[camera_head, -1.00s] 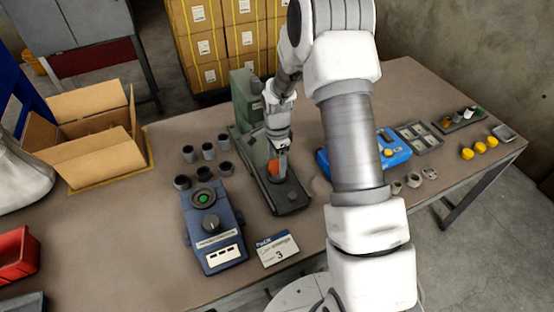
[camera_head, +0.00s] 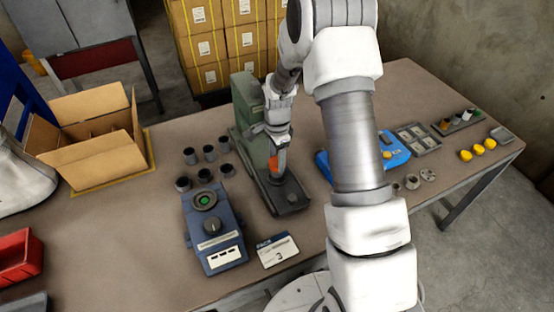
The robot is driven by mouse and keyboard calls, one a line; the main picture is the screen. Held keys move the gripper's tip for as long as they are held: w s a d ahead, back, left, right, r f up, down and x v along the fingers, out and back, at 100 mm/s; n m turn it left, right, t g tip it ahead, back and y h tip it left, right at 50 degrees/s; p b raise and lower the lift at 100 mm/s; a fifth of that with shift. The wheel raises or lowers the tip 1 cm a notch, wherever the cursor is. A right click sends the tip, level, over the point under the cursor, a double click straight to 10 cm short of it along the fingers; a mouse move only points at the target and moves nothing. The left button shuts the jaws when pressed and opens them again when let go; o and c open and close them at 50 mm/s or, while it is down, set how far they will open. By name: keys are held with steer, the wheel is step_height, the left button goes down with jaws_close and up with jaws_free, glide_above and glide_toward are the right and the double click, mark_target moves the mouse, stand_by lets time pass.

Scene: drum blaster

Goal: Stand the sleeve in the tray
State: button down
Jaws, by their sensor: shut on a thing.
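My gripper (camera_head: 281,138) is at the front of the green press, pointing down above its dark base. It is shut on a small grey piece (camera_head: 282,160), which may be the sleeve; the hand hides much of it. An orange part (camera_head: 273,168) shows just beside and behind this piece. A grey tray (camera_head: 432,148) with light inserts lies at the right, partly behind the blue case. A dark tray (camera_head: 440,133) with several small coloured pieces and a small empty grey tray (camera_head: 502,134) lie farther right. I cannot tell which tray the task names.
The green press (camera_head: 247,105) stands close behind my gripper. A blue-grey device (camera_head: 212,232), several dark cups (camera_head: 209,152) and a card (camera_head: 277,250) lie left and in front. A blue case (camera_head: 395,150) and several yellow pieces (camera_head: 478,149) lie right. My arm covers the middle.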

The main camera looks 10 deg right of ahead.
step_height(320, 180, up, 12)
steer(key=p, duration=0.7)
steer(key=shift+r, duration=0.25)
stand_by(0.4)
steer(key=s+r+n, duration=0.1)
steer(key=s+n, duration=0.7)
steer(key=n, duration=0.7)
steer(key=shift+r+n, duration=0.15)
steer(key=shift+n, duration=0.25)
